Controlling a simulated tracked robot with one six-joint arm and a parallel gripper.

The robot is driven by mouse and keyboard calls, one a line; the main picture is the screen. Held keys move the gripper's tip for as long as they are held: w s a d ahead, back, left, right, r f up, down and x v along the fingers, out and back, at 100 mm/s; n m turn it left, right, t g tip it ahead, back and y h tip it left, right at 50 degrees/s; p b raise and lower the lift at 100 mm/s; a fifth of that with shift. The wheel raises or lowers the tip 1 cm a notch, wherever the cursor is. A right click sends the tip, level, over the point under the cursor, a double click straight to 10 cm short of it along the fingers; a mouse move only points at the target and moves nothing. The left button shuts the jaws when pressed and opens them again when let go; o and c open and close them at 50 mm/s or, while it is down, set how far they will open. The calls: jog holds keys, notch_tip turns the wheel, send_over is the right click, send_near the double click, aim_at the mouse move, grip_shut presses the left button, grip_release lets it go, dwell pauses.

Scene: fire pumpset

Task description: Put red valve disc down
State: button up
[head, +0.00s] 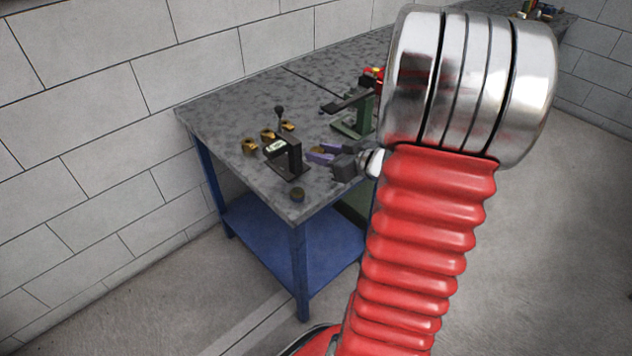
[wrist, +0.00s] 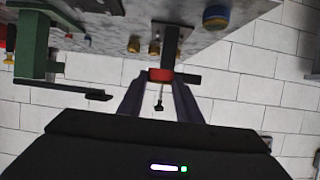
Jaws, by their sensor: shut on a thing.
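The red valve disc (wrist: 160,74) shows in the wrist view as a small red piece between my purple fingertips. My gripper (wrist: 160,80) is shut on it. In the head view my gripper (head: 311,153) is over the near end of the grey table, close to the right of a black stand (head: 291,155) with a pale label. The disc cannot be made out in the head view. In the wrist view the black stand (wrist: 172,48) is right beyond the disc, and I cannot tell whether they touch.
The mottled grey table (head: 225,105) has blue legs. Several brass fittings (head: 250,147) stand left of the black stand. A dark and brass round piece (head: 297,194) sits near the front corner. A green fixture (head: 347,125) stands behind my gripper. A brick wall (head: 90,100) runs behind the table.

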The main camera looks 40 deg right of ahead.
jog(key=shift+f, duration=0.1)
send_over(322, 187)
jog(key=shift+f, duration=2.8)
jog(key=shift+f, duration=2.1)
jog(key=o, duration=1.2)
jog(key=shift+f, duration=0.1)
